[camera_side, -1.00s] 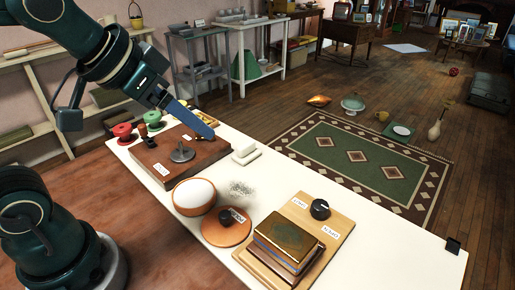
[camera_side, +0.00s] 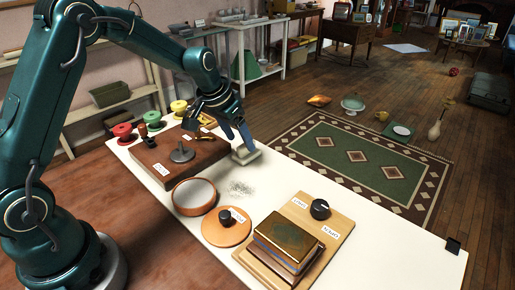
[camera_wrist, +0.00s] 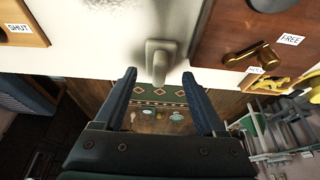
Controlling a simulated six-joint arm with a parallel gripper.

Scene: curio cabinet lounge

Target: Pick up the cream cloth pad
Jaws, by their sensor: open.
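The cream cloth pad (camera_side: 246,154) is a small pale block with a raised grip on top. It sits on the white tabletop, right of the dark wooden board. In the wrist view the pad (camera_wrist: 160,48) lies just ahead of the fingertips, its grip pointing between them. My gripper (camera_side: 240,138) is open and low over the pad in the side view, partly covering it. In the wrist view my gripper (camera_wrist: 160,76) shows two blue fingers, apart and empty. Whether a finger touches the pad I cannot tell.
Grey specks (camera_side: 240,188) lie on the white tabletop (camera_side: 395,248) near a round bowl (camera_side: 194,197). The dark board (camera_side: 166,165) carries metal fittings. The pad's right side is clear.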

